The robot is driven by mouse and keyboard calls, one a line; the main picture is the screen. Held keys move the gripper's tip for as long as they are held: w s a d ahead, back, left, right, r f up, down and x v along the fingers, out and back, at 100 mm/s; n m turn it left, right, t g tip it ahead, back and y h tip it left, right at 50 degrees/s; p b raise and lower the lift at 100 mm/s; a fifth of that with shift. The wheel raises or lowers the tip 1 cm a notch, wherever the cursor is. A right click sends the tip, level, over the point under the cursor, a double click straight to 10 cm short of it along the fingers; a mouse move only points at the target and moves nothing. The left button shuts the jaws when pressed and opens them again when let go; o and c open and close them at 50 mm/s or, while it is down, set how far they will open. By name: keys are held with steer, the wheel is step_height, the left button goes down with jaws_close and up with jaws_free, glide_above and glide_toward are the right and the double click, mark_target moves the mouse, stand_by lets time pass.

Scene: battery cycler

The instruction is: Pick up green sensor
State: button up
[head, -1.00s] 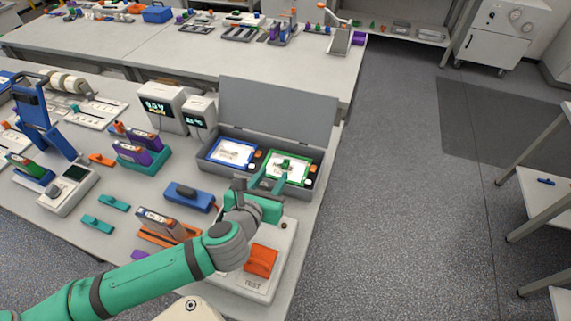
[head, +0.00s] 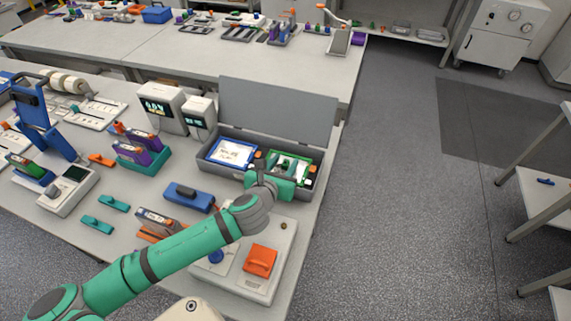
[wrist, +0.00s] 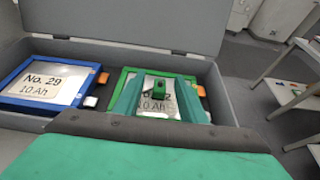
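The green sensor (wrist: 158,91) is a small green block with a dark hole. In the wrist view it sits on the white label of the green-framed cell (wrist: 122,80), in the right half of the open grey case. My gripper (wrist: 158,99) is open, with one teal finger on each side of the sensor. Gaps show between the sensor and both fingers. In the head view my gripper (head: 286,165) reaches over the green-framed cell and hides much of it.
The blue-framed cell (head: 232,152) lies in the left half of the grey case (head: 208,168). The raised lid (head: 278,108) stands behind. A tester with an orange block (head: 260,261) lies under my arm.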

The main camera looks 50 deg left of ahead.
mark_target(284, 165)
steer(key=shift+w, duration=0.1)
steer(key=shift+c, duration=0.4)
jaws_close()
steer(key=shift+r, duration=0.1)
steer(key=shift+r, duration=0.55)
step_height(284, 165, up, 2)
steer(key=shift+r, duration=0.1)
steer(key=s+r, duration=0.9)
steer(key=s, duration=0.5)
steer(key=shift+a+r, duration=0.15)
steer(key=shift+r, duration=0.05)
steer(key=shift+w, duration=0.1)
